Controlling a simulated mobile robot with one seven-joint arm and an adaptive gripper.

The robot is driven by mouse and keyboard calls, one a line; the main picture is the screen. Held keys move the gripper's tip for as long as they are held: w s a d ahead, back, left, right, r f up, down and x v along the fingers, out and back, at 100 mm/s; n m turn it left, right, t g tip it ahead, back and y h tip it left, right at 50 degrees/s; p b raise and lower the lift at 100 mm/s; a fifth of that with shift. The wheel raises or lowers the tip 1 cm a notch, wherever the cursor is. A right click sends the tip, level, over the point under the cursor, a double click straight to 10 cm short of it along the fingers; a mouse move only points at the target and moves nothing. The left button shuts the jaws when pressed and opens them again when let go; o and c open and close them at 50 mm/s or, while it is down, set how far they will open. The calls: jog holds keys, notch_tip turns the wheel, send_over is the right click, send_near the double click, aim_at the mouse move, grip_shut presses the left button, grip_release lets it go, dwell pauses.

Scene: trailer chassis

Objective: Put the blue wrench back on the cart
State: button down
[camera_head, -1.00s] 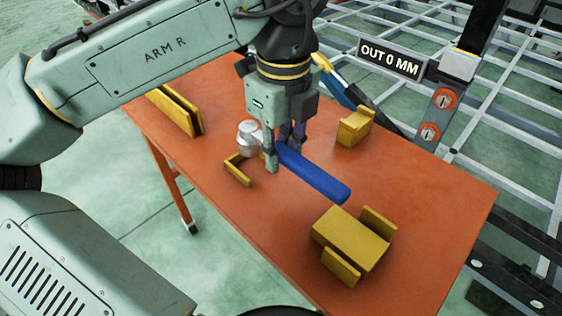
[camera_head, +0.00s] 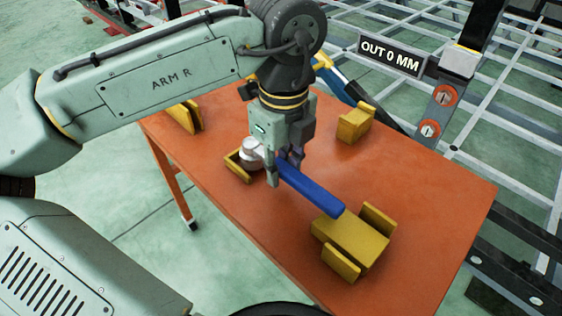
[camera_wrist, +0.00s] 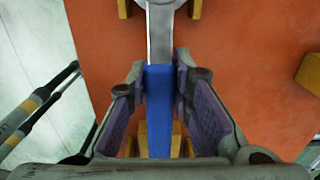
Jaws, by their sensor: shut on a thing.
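The blue wrench (camera_head: 311,188) has a blue handle and a silver head. My gripper (camera_head: 285,180) is shut on it near the front of the handle. In the wrist view the blue handle (camera_wrist: 159,105) lies between my two finger pads, and the silver shank runs up the picture. In the head view the wrench head is at a yellow bracket (camera_head: 236,167), and the handle end is over or at a yellow cradle (camera_head: 350,243). I cannot tell whether the wrench touches them. The orange cart top (camera_head: 215,200) lies below.
Another yellow holder (camera_head: 355,123) stands at the back of the cart, with a yellow-and-blue tool (camera_head: 335,80) behind it. A further yellow holder (camera_head: 186,117) is at the left. The trailer frame (camera_head: 510,130) borders the right side. The cart's right part is bare.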

aim_at(283, 164)
jog(key=c, duration=1.4)
grip_release()
jog(key=shift+r, duration=0.1)
notch_tip(283, 164, up, 13)
jog(key=shift+s+d+p, duration=0.1)
jog(key=shift+p, duration=0.3)
